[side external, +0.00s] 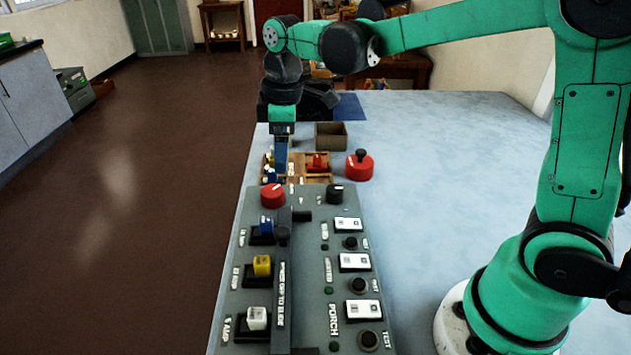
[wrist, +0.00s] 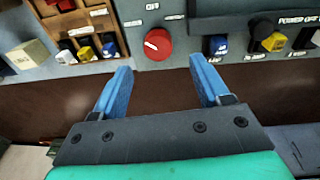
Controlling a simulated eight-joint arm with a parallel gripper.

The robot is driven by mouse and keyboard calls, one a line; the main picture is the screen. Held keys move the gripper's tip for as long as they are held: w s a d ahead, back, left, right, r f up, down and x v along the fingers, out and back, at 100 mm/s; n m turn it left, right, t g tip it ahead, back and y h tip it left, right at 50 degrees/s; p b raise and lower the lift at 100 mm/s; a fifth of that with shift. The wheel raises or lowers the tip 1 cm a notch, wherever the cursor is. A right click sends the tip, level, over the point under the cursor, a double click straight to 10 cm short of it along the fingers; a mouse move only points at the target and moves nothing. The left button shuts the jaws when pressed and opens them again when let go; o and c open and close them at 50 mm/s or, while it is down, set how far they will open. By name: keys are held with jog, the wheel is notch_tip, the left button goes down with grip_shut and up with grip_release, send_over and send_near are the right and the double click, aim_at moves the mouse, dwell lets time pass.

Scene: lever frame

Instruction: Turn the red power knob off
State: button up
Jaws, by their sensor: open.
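The red power knob (side external: 272,195) sits at the far left corner of the grey control panel (side external: 312,215). In the wrist view the round red knob (wrist: 158,44) shows a short white mark on its left part; small labels stand around it, too small to read surely. My gripper (side external: 279,176) is above the far end of the panel, close to the knob in the side view. In the wrist view its blue fingers (wrist: 163,68) are apart and empty, with the knob beyond the gap between their tips. I see no contact with the knob.
A black knob (side external: 335,193) is at the panel's far right corner. A raised dark slide rail (side external: 283,290) runs along the panel beside blue, yellow and white switches. A wooden tray (side external: 318,178) and a red button unit (side external: 359,165) stand behind. The table right of the panel is clear.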

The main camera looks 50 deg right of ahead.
aim_at(272, 190)
jog(key=shift+w+a+f+n+g, duration=0.2)
jog(key=shift+w+f+n+g, duration=0.4)
jog(key=shift+w+f+n, duration=0.45)
jog(key=shift+w+a+f+n+g, duration=0.1)
jog(key=shift+w+f+n+g, duration=0.2)
jog(key=shift+f, duration=0.3)
jog(key=shift+s+f, duration=0.15)
jog(key=shift+f, duration=2.55)
jog(key=c, duration=1)
